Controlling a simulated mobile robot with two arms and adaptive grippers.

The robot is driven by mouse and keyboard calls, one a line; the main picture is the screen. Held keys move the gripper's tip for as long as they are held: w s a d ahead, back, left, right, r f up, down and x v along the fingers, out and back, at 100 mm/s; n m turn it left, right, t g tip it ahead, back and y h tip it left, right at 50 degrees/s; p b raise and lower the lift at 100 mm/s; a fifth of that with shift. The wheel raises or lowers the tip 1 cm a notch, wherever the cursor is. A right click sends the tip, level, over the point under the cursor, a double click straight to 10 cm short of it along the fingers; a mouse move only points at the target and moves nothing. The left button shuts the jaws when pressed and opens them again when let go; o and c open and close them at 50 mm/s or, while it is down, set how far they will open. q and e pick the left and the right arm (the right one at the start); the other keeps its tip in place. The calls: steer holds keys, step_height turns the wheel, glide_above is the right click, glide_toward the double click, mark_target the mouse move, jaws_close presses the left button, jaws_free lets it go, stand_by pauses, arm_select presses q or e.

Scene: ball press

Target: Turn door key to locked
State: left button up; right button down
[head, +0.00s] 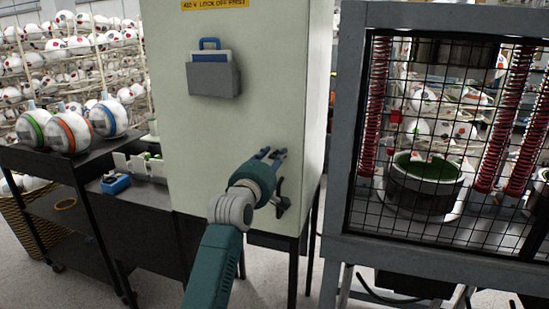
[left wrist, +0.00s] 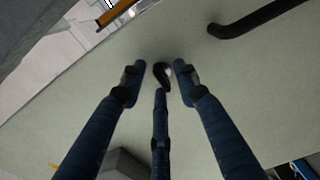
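The pale grey-green cabinet door (head: 190,140) fills the middle of the head view, and its surface (left wrist: 255,80) fills most of the left wrist view. My left gripper (head: 277,153) is at the right part of the door. In the left wrist view its blue fingers (left wrist: 159,78) are apart. A small dark key or knob (left wrist: 163,72) shows between the fingertips, with gaps on both sides; whether any finger touches it is unclear. The key is hidden in the head view. A black door handle (head: 281,197) is just below the gripper, and it also shows in the wrist view (left wrist: 255,20). My right gripper is out of view.
A grey pocket (head: 215,82) with a blue clipboard hangs on the door under a yellow label (head: 215,4). A caged press (head: 338,150) with red springs stands to the right. A dark cart (head: 60,160) with several balls stands to the left.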

arm_select(q)
steer(key=shift+s, duration=0.1)
steer(key=shift+c, duration=0.3)
steer(key=shift+r, duration=0.1)
jaws_close()
steer(key=shift+r+m+p, duration=0.1)
steer(key=shift+m+p, duration=0.3)
steer(key=shift+m, duration=0.4)
steer(key=m+p, duration=0.1)
steer(key=m, duration=0.2)
steer(key=m+p, duration=0.1)
steer(key=m, duration=0.4)
steer(key=shift+s, duration=0.1)
steer(key=m+p, duration=0.1)
steer(key=m, duration=0.3)
steer(key=shift+d, duration=0.15)
steer(key=shift+m+p, duration=0.35)
steer(key=shift+m, duration=1.75)
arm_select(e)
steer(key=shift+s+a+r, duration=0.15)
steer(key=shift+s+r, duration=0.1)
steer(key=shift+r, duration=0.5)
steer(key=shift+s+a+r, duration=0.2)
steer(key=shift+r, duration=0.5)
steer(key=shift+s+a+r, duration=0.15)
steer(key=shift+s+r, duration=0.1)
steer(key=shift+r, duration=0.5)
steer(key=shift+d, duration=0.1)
